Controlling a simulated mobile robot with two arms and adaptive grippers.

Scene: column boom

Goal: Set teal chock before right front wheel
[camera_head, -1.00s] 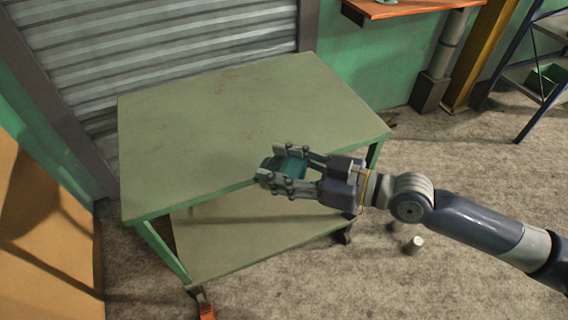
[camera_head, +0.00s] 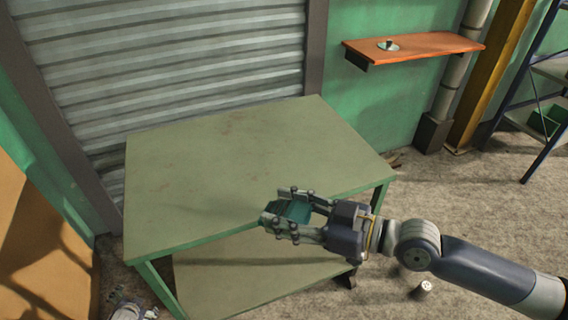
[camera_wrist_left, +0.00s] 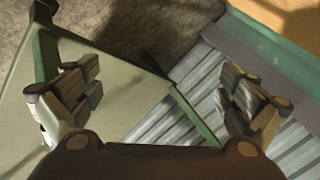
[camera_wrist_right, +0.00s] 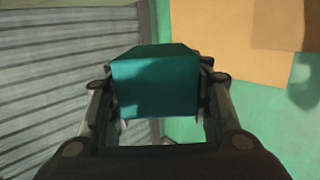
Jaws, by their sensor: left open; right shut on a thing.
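The teal chock (camera_head: 290,211) is a small block held in my right gripper (camera_head: 279,212), above the front edge of the green trolley (camera_head: 230,165). The right wrist view shows the chock (camera_wrist_right: 155,85) between both fingers. My right gripper is shut on it. A dark wheel (camera_head: 346,281) shows partly at the trolley's right front corner, below my right gripper and arm. My left gripper (camera_wrist_left: 155,95) is open and empty in the left wrist view, with the trolley and shutter beyond it. At the bottom left of the head view, only a part of it seems to show.
A grey roller shutter (camera_head: 165,60) stands behind the trolley. An orange shelf (camera_head: 425,45) with a small item is on the green wall. A small pale cylinder (camera_head: 424,289) is on the floor at right. An orange-brown panel (camera_head: 35,240) is at left. Floor at right is mostly open.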

